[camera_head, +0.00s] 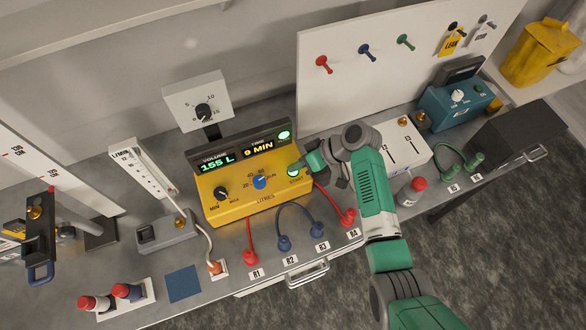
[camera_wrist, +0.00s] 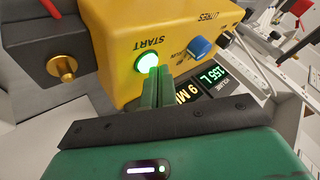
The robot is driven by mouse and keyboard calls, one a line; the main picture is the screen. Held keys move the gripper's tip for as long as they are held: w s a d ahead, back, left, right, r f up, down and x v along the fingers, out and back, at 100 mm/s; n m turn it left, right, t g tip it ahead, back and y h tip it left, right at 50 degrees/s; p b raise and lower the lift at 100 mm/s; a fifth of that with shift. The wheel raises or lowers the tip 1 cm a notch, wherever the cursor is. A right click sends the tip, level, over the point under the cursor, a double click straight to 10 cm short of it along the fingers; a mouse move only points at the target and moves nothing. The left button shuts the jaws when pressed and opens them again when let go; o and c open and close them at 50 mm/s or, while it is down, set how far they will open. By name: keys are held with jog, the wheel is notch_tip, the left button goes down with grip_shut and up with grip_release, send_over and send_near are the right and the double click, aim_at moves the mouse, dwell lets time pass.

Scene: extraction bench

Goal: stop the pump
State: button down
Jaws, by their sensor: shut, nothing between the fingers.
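The yellow pump unit (camera_head: 250,190) stands in the middle of the bench. Its displays (camera_head: 240,153) read 155 L and 9 MIN. A green lamp (camera_head: 284,135) glows at its top right. The round button labelled START (camera_head: 293,171) is lit green; it also shows in the wrist view (camera_wrist: 146,62). A blue knob (camera_head: 260,182) and a black knob (camera_head: 221,193) sit on the front. My gripper (camera_head: 300,166) is shut and empty at the right end of the unit. Its green fingertips (camera_wrist: 159,74) are right beside the lit button; I cannot tell whether they touch it.
Red and blue hoses (camera_head: 250,240) plug in along the front edge at R1 to R4. A flow gauge (camera_head: 150,180) stands left of the pump. A white box (camera_head: 399,146), a red-capped bottle (camera_head: 412,190) and a teal unit (camera_head: 455,100) lie to the right.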

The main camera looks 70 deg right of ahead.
jog(key=shift+f, duration=0.2)
dwell(0.4)
jog(key=shift+r+p, duration=0.65)
jog(key=shift+r, duration=0.2)
notch_tip(320, 180, up, 5)
jog(key=p, duration=0.4)
jog(key=shift+r, duration=0.1)
dwell(0.5)
